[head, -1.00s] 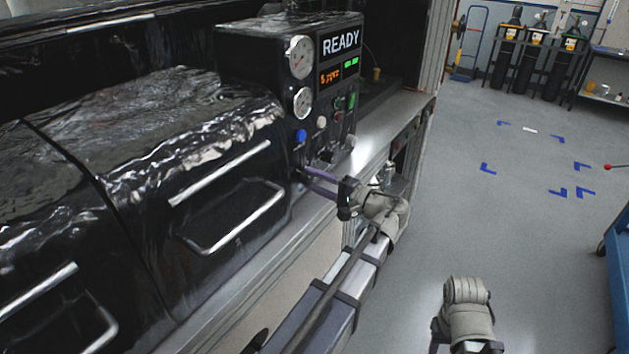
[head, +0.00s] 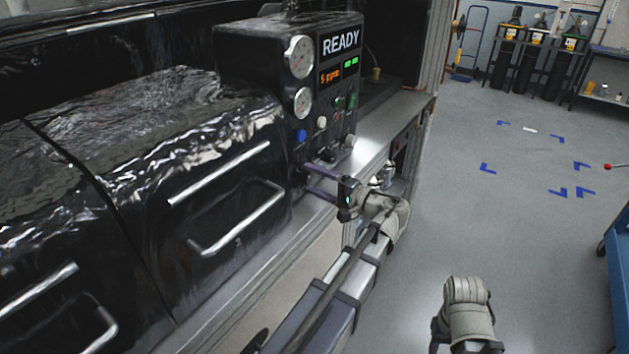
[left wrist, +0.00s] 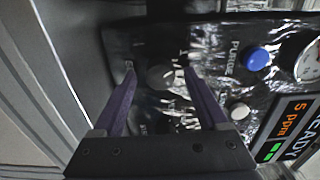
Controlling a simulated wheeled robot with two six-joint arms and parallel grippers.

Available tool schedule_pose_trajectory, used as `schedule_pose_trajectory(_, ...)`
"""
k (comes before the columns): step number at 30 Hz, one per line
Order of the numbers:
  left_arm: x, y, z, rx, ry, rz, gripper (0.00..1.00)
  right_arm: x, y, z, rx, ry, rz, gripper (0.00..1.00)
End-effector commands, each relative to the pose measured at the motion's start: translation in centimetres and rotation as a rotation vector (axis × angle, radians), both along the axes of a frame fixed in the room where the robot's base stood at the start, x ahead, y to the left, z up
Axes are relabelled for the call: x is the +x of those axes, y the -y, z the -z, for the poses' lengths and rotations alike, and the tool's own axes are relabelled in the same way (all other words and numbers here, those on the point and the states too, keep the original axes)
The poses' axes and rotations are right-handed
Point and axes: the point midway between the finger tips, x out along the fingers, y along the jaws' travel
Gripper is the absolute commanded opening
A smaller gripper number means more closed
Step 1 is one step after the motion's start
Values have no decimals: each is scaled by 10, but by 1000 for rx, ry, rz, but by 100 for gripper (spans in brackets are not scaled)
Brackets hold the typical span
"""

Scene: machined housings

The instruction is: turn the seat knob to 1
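The control panel (head: 290,60) is a black box on the machine, with a lit READY sign and an orange "5 ppm" readout. In the left wrist view a dark round knob (left wrist: 158,77) sits low on the panel, below the blue PURGE button (left wrist: 257,58). Its pointer and the small white markings around it are too blurred to read. My left gripper (head: 308,178) is open at the panel's lower part. In the left wrist view its two purple fingers (left wrist: 158,72) stand on either side of the knob; I cannot tell whether they touch it. My right gripper does not show clearly.
A pale button (head: 321,122), gauges (head: 300,57) and other controls sit above my left fingers. A metal ledge (head: 375,150) runs beneath the panel. Drawer handles (head: 240,220) stick out at left. The floor (head: 540,240) at right is open, with blue corner marks.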

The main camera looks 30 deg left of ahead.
Motion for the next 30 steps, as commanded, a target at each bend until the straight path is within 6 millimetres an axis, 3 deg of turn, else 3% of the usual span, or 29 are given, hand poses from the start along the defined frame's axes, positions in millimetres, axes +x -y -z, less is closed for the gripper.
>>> schedule_pose_trajectory(8,0,6,0,1,0,1,76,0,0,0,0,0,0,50)
schedule_pose_trajectory(21,-5,69,0,0,0,2,76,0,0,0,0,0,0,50)
schedule_pose_trajectory(30,-6,78,0,0,0,0,76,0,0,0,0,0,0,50)
